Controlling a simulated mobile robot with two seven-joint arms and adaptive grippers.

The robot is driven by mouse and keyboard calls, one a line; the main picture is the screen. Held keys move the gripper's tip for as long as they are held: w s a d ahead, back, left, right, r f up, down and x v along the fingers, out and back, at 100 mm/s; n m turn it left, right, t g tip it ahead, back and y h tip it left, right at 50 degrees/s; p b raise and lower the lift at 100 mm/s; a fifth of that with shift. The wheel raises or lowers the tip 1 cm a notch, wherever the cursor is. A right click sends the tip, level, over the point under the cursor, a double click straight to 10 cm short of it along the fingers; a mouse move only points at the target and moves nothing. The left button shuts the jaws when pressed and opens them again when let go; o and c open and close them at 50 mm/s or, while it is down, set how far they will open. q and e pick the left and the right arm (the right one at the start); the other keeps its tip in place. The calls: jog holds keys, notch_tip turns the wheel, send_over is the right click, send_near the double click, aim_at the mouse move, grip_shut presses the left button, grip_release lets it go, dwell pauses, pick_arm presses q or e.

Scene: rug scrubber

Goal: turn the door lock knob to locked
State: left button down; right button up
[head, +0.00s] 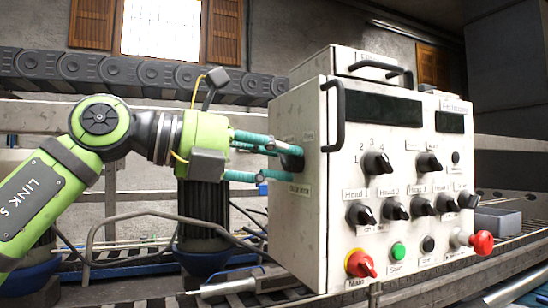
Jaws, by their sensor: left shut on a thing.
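The white control box (315,230) stands at the centre right, with its left side facing my left arm. A dark knob (292,162) sits on that left side, above a small label too small to read for certain. My left gripper (284,159) reaches it from the left, its teal fingers shut on this knob. The fingertips partly hide the knob, so I cannot tell which way it points. My right gripper is not in view.
The box front carries several black selector knobs (378,163), a red main switch (360,264), a green button (398,251) and a red mushroom button (481,242). A black handle (333,115) sticks out near the fingers. A grey wand (230,287) and hoses lie below my arm.

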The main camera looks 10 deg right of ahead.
pick_arm(q)
jog(key=shift+a+r, duration=0.1)
jog(key=shift+r, duration=0.25)
jog(key=c, duration=0.9)
grip_release()
jog(key=shift+c, duration=0.2)
jog(key=shift+w+d+f, duration=0.1)
jog(key=shift+d+f, duration=0.1)
jog(key=shift+d, duration=0.05)
jog(key=v, duration=1.2)
jog(key=shift+f, duration=0.1)
